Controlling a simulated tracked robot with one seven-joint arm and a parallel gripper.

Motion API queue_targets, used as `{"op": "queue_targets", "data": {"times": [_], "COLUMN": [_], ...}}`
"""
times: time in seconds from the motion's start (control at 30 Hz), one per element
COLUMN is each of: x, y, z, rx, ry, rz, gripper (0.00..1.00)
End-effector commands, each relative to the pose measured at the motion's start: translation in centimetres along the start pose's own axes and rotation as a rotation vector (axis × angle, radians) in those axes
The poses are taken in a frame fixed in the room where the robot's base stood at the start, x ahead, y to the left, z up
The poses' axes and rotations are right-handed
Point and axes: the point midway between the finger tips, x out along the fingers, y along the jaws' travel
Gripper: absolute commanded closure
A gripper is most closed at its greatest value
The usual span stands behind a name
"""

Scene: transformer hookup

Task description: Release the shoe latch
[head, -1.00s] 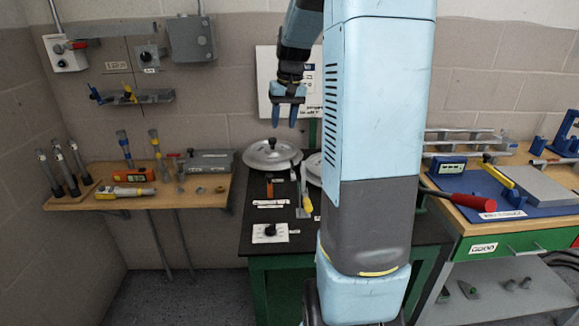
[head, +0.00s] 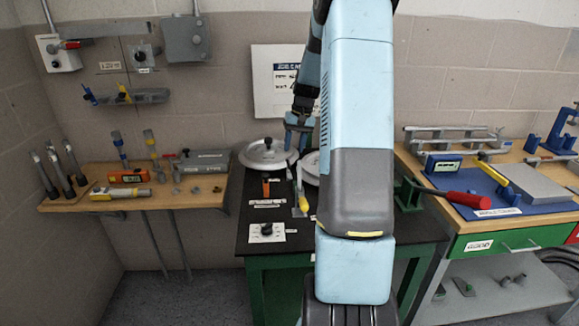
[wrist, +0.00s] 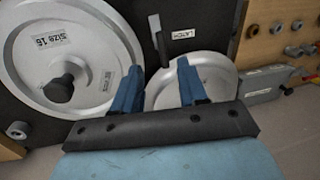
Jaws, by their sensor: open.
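A dark latch lever with a pale end (wrist: 157,38) stands beside a small "LATCH" label (wrist: 183,33) in the wrist view, on the black table top. In the head view an orange-handled piece (head: 266,187) and a yellow-handled lever (head: 302,204) are on the table; I cannot tell which is the latch. My gripper (head: 299,130) hangs above the back of the black table, its blue fingers apart and empty. In the wrist view my gripper (wrist: 160,90) is over the silver lids, with the latch lever beyond its fingers and clear of them.
A large "SIZE 16" lid (wrist: 60,62) and a smaller lid (wrist: 195,82) show in the wrist view. A lid (head: 268,152) lies on the black table (head: 255,218). A wooden shelf (head: 70,203) is left, a workbench (head: 480,225) right. The table's front has free room.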

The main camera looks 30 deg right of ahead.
Motion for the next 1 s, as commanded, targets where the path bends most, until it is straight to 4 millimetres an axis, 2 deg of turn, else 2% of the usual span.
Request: {"op": "queue_targets", "data": {"times": [0.2, 0.5, 0.67, 0.93, 1.0], "x": [4.0, 7.7, 8.4, 8.5, 8.5], "y": [0.0, 0.0, 0.0, 0.0, 0.0], "z": [0.0, 0.0, 0.0, 0.0, 0.0], "rx": [0.0, -0.001, -0.001, 0.0, 0.0], "ry": [-0.003, -0.001, 0.001, 0.001, 0.001], "rz": [0.0, 0.0, 0.0, 0.0, 0.0], "gripper": [0.58, 0.58, 0.58, 0.58, 0.63]}}
